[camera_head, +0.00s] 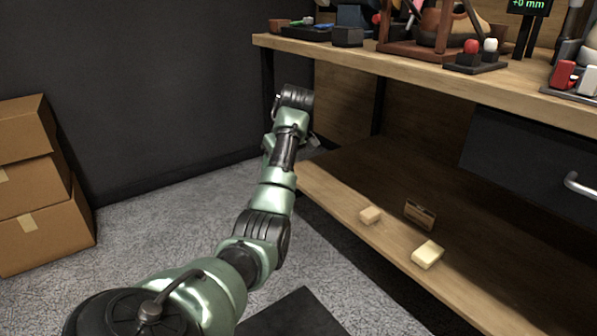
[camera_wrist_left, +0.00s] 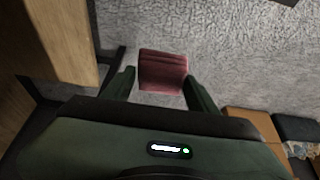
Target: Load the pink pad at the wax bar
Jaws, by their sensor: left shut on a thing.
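The pink pad (camera_wrist_left: 162,72) is a dark pink block between the fingers of my left gripper (camera_wrist_left: 159,74), which is shut on it, in the left wrist view. Grey floor lies behind the pad. In the head view my left arm reaches up beside the left end of the workbench, and the pad is hidden there. A pale yellow block (camera_head: 428,254) lies on the lower shelf and may be the wax bar; I cannot tell for sure. My right gripper is not in view.
The workbench top (camera_head: 330,53) carries several tools, holders and small red and white items. A brown block (camera_head: 420,214) sits on the lower shelf (camera_head: 330,188). A drawer (camera_head: 520,150) with a metal handle is at right. Cardboard boxes (camera_head: 35,185) stand at left; carpet between is clear.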

